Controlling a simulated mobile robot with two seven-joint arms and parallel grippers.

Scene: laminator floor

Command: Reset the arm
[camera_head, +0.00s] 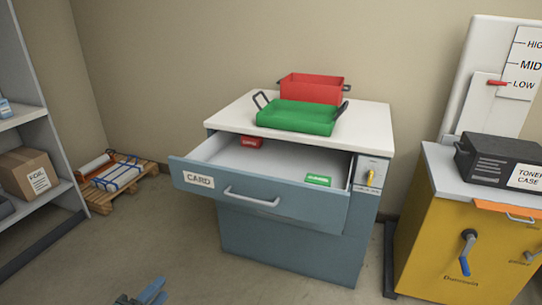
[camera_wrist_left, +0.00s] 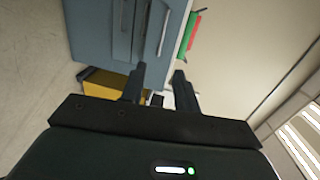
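My left gripper (camera_head: 143,294) shows at the bottom edge of the head view, low in front of the blue-grey cabinet and apart from it. In the left wrist view its two dark fingers (camera_wrist_left: 160,85) stand apart with nothing held between them. Most of my left arm is out of the head view. My right gripper is in neither view.
The cabinet's CARD drawer (camera_head: 275,202) is pulled open, with a red block (camera_head: 251,142) and a green block (camera_head: 318,180) inside. A green tray (camera_head: 297,117) and a red bin (camera_head: 311,88) stand on top. A yellow cabinet (camera_head: 445,235) is at right, shelves (camera_head: 30,115) at left.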

